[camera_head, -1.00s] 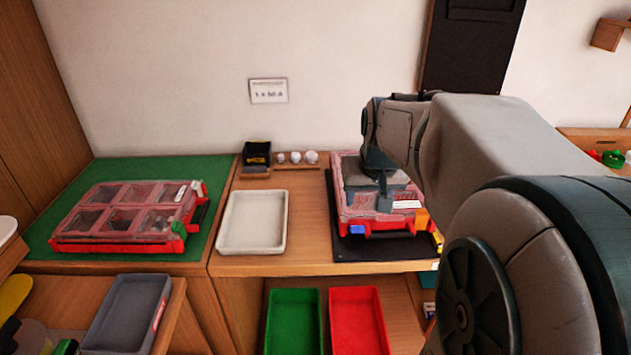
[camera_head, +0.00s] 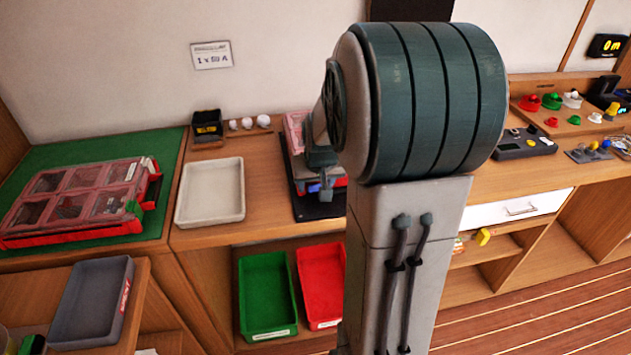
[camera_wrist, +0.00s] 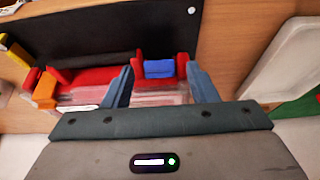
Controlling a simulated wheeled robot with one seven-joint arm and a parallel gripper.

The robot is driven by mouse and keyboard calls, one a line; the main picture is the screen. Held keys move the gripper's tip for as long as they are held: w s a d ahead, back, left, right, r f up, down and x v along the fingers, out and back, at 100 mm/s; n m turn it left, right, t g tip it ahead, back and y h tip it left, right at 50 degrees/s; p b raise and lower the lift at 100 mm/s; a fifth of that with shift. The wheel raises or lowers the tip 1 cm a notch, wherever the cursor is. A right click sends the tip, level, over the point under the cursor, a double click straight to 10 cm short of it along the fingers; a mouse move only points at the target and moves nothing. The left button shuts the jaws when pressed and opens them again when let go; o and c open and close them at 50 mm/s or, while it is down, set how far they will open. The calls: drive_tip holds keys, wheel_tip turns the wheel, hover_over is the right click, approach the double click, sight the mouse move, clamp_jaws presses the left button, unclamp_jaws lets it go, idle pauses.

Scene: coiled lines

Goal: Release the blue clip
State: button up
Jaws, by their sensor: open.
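The blue clip (camera_wrist: 159,68) shows on the red front edge of the clear-lidded case (camera_wrist: 95,75) in the wrist view. My gripper (camera_wrist: 161,85) is open, with one finger to each side of the clip and a gap on both sides. It holds nothing. An orange clip (camera_wrist: 45,90) is on the same edge, further left. In the head view my arm covers most of the case (camera_head: 296,130), and my gripper (camera_head: 323,185) is at its front edge. The blue clip cannot be made out clearly there.
The case lies on a black mat (camera_head: 312,208). A white tray (camera_head: 211,220) stands to its left. Another red case (camera_head: 130,229) lies on a green mat beyond it. Green (camera_head: 266,335) and red (camera_head: 318,323) bins sit below. Knobs and devices (camera_head: 525,143) stand on the right bench.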

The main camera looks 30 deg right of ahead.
drive_tip(key=c, duration=1)
drive_tip(key=b, duration=0.1)
drive_tip(key=f+b, duration=0.1)
drive_tip(key=shift+s+t+b, duration=0.2)
drive_tip(key=shift+t+b, duration=0.1)
drive_tip(key=shift+b, duration=0.05)
drive_tip(key=b, duration=0.1)
drive_tip(key=t+b, duration=0.1)
drive_tip(key=b, duration=0.1)
drive_tip(key=shift+s+a+h+b, duration=0.1)
drive_tip(key=shift+s+h+b, duration=0.2)
drive_tip(key=shift+r, duration=0.1)
drive_tip(key=o, duration=1)
drive_tip(key=v, duration=1.3)
drive_tip(key=shift+s+r+p, duration=0.25)
drive_tip(key=shift+s+p, duration=0.1)
